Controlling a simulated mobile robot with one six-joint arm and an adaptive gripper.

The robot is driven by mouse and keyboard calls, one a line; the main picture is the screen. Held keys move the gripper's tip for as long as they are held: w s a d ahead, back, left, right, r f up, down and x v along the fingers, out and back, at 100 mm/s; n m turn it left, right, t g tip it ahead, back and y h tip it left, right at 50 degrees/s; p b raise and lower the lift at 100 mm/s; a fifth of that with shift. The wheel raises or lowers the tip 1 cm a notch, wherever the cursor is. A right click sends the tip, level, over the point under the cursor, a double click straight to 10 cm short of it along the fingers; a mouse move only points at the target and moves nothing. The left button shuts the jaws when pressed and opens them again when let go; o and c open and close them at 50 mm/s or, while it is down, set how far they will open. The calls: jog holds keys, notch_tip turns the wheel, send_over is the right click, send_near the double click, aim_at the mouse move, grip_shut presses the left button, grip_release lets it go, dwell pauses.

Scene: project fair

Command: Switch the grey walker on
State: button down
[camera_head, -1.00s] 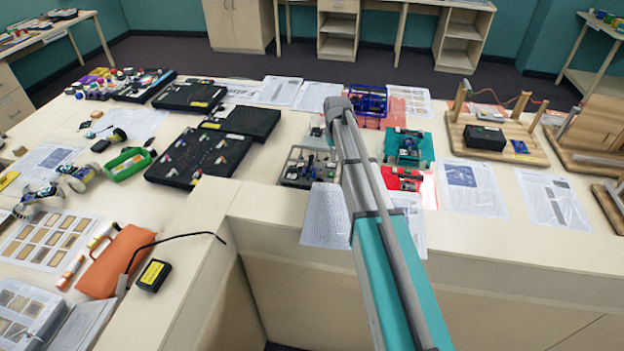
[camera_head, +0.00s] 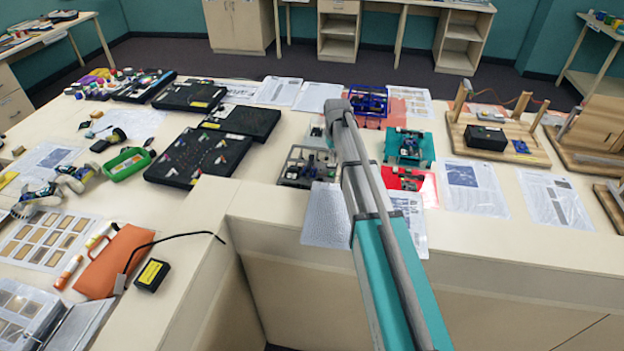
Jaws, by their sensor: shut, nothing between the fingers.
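The grey walker (camera_head: 297,172) is a small open-framed machine with dark parts inside. It stands on the table just left of my arm, in the middle of the head view. My arm passes close by its right side in the picture and may cover part of it. Its switch is too small to make out. My arm reaches up from the bottom right, and its far joint shows above and right of the grey walker. My gripper does not show; it is hidden behind the arm or out of sight.
A blue walker (camera_head: 374,99), a teal walker (camera_head: 424,152) and a red walker (camera_head: 392,182) stand right of my arm. Dark trays (camera_head: 206,160) lie left. A wooden stand (camera_head: 530,153) is at the right. Paper sheets (camera_head: 471,190) cover much of the table.

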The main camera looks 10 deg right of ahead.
jog(key=shift+f+b, duration=0.65)
dwell(0.6)
jog(key=shift+r, duration=0.15)
jog(key=shift+r+p, duration=3.35)
jog(key=shift+p, duration=0.15)
jog(key=shift+r, duration=0.1)
